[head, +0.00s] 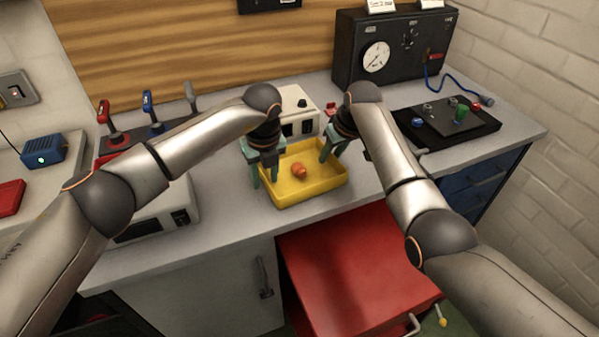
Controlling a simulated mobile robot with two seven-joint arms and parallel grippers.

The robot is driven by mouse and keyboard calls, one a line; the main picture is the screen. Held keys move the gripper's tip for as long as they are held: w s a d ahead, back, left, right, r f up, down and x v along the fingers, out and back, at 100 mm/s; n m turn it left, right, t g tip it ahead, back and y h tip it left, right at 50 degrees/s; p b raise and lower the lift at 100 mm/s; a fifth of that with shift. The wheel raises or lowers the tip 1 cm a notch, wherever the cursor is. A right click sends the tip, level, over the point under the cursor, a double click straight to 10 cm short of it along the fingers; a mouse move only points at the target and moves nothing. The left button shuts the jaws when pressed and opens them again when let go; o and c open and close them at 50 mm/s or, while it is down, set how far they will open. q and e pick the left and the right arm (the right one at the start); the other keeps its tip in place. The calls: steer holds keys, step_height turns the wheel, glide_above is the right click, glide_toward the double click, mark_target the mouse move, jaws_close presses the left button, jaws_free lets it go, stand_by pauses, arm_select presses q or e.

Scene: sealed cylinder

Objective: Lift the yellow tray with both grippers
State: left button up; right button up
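The yellow tray (309,194) sits on the grey counter near its front edge, with a small orange-red round object (298,170) inside. My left gripper (262,180) points down at the tray's left wall. Its teal fingers are spread apart, one at the outer side and one toward the inside. My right gripper (338,158) points down at the tray's right side near the back corner. Its fingers also look apart, one over the inside of the tray. Whether any finger touches the walls cannot be told.
A white box (298,104) stands close behind the tray. A black gauge panel (392,52) and a dark board with knobs (447,124) are at the right. Levers (152,118) and a white device (165,215) are at the left. A red drawer (355,270) sticks out below the counter.

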arm_select(q)
steer(key=shift+f, duration=0.25)
arm_select(e)
steer(key=shift+f, duration=0.2)
arm_select(q)
jaws_close()
arm_select(e)
jaws_close()
arm_select(q)
steer(key=shift+r, duration=0.1)
stand_by(0.8)
